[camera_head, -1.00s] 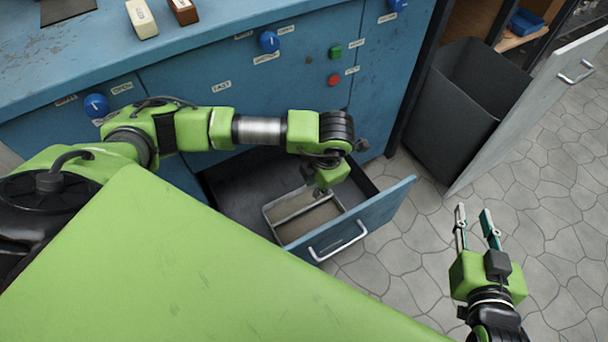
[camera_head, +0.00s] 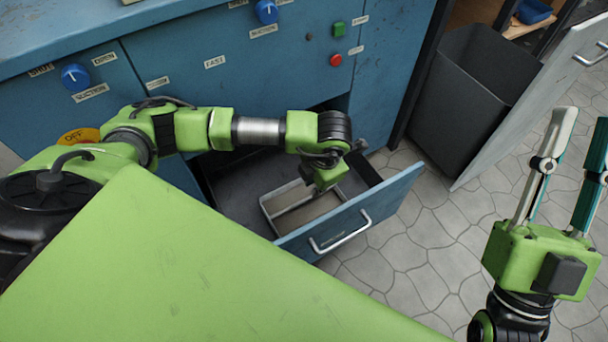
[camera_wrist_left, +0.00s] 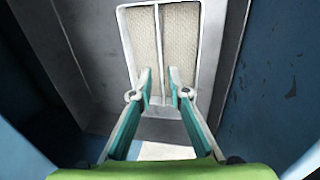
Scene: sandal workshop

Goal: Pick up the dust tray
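The dust tray (camera_head: 310,212) is a pale metal tray with a beige mesh-like floor and a middle divider. It lies in the open drawer (camera_head: 362,218) of the blue bench. In the left wrist view the tray (camera_wrist_left: 180,40) is straight ahead. My left gripper (camera_wrist_left: 160,77) is open, its two teal-lined fingers apart on either side of the divider line. I cannot tell whether they touch the tray. In the head view the left wrist is over the drawer and hides part of the tray. My right gripper (camera_head: 582,122) is open and empty, at the far right above the floor.
The blue bench front (camera_head: 190,60) carries knobs, labels and green and red buttons. The drawer's front panel and walls enclose the tray. A dark bin (camera_head: 470,95) stands right of the bench beside an open grey door (camera_head: 535,115). Clear paved floor (camera_head: 430,250) lies right of the drawer.

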